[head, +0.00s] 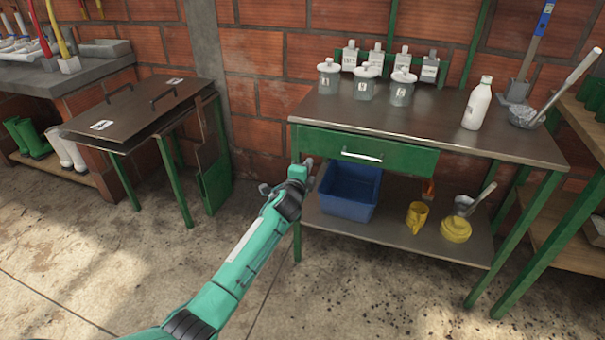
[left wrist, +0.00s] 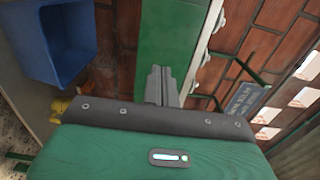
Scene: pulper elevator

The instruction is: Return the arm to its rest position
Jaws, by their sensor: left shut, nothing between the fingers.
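My left arm reaches up from the bottom of the head view. Its gripper (head: 306,164) is shut and empty, beside the left end of the steel-topped table (head: 440,128), just below the green drawer (head: 365,152). In the left wrist view the shut fingers (left wrist: 160,84) point toward a green panel (left wrist: 168,35) of the table. I cannot tell whether they touch it. My right gripper is not in view.
A blue bin (head: 348,192), a yellow mug (head: 417,217) and a yellow container (head: 456,229) stand on the lower shelf. Labelled jars (head: 365,84) and a white bottle (head: 477,104) stand on top. A lidded table (head: 135,106) stands left. The floor between is clear.

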